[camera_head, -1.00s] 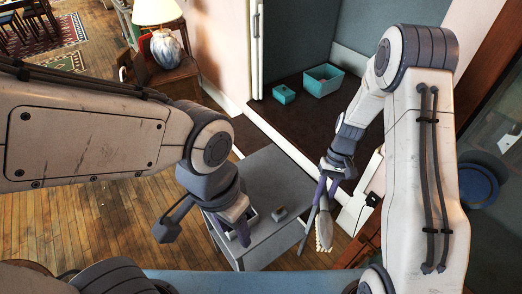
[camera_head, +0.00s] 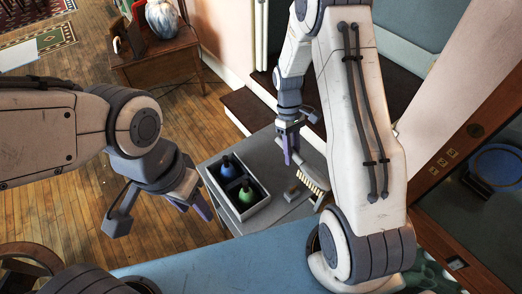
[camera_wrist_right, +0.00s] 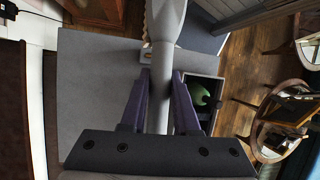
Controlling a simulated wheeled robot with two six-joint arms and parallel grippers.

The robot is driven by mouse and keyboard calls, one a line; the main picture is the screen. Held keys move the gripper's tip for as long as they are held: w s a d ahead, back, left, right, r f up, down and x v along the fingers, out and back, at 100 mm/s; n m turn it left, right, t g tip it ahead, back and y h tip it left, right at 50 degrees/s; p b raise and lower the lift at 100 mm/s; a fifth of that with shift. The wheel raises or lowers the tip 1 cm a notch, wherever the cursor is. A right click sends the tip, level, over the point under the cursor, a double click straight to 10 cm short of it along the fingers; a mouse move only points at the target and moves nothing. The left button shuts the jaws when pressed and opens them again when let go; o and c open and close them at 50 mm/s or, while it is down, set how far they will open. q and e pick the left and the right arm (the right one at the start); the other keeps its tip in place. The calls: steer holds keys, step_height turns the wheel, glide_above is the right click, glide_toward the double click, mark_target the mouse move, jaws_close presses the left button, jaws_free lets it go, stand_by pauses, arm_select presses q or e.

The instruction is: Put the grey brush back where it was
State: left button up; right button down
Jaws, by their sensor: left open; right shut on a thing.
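My right gripper (camera_head: 291,150) is shut on the grey brush (camera_head: 313,181), which has pale bristles along its side. It holds the brush above the grey side table (camera_head: 270,213), near the table's right edge. In the right wrist view the brush's grey handle (camera_wrist_right: 162,85) runs between the two purple fingers (camera_wrist_right: 160,118). My left gripper (camera_head: 160,206) is open and empty, left of the table and apart from everything on it.
A blue surface (camera_head: 220,266) lies in front. A wooden side table (camera_head: 155,66) stands behind.

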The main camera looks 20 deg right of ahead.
steer(key=w+d+f+n+t+h+b, duration=0.1)
steer(key=f+n+t+b, duration=0.2)
steer(key=n, duration=0.6)
steer(key=d+n+t+h+b, duration=0.2)
steer(key=n+b, duration=0.3)
steer(key=n, duration=0.4)
steer(key=w+d+f+n+t+h+b, duration=0.1)
steer(key=f+n+t+b, duration=0.2)
steer(key=n, duration=0.5)
steer(key=w+a+f, duration=0.1)
steer(key=w+a, duration=0.1)
steer(key=w+a+f+b, duration=0.1)
steer(key=w+a+f, duration=0.1)
steer(key=w+a, duration=0.1)
steer(key=w+a+f, duration=0.2)
steer(key=w, duration=0.1)
steer(key=shift+w+a+f, duration=0.1)
steer(key=shift+a+f, duration=0.05)
steer(key=shift+a, duration=0.25)
step_height(320, 180, down, 4)
steer(key=shift+w+f+b, duration=0.1)
steer(key=shift+b, duration=1.1)
arm_select(q)
step_height(320, 180, down, 16)
steer(key=shift+f, duration=0.1)
